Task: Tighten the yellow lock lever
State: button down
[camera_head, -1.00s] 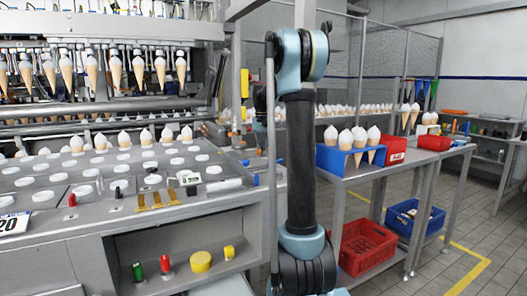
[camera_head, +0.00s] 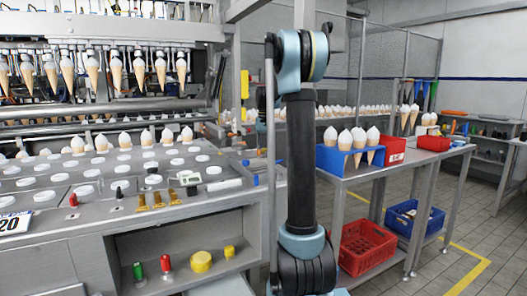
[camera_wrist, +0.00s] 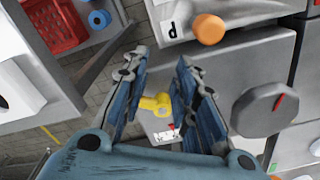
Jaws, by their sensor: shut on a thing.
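The yellow lock lever (camera_wrist: 155,103) shows in the middle of the wrist view, against a grey plate. My gripper (camera_wrist: 162,75) has its two blue-padded fingers on either side of the lever and is shut on it. Part of the lever is hidden by the left finger. In the head view my gripper does not show, and I cannot tell the lever apart there from other small yellow parts.
In the wrist view, an orange knob (camera_wrist: 208,29) lies above right, and a grey knob with a red mark (camera_wrist: 265,108) lies to the right. A red crate (camera_wrist: 52,24) is at upper left. In the head view, cones on the machine (camera_head: 92,75) fill the left.

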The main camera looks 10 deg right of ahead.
jog(key=c, duration=2.4)
grip_release()
jog(key=shift+s+d+f, duration=0.15)
jog(key=shift+d+f, duration=0.05)
jog(key=shift+d, duration=0.35)
jog(key=c, duration=2.1)
grip_release()
jog(key=shift+d, duration=0.35)
jog(key=shift+w+d, duration=0.2)
grip_shut()
jog(key=shift+w, duration=0.2)
jog(key=shift+w+d, duration=0.15)
jog(key=shift+d, duration=0.05)
jog(key=shift+w, duration=0.1)
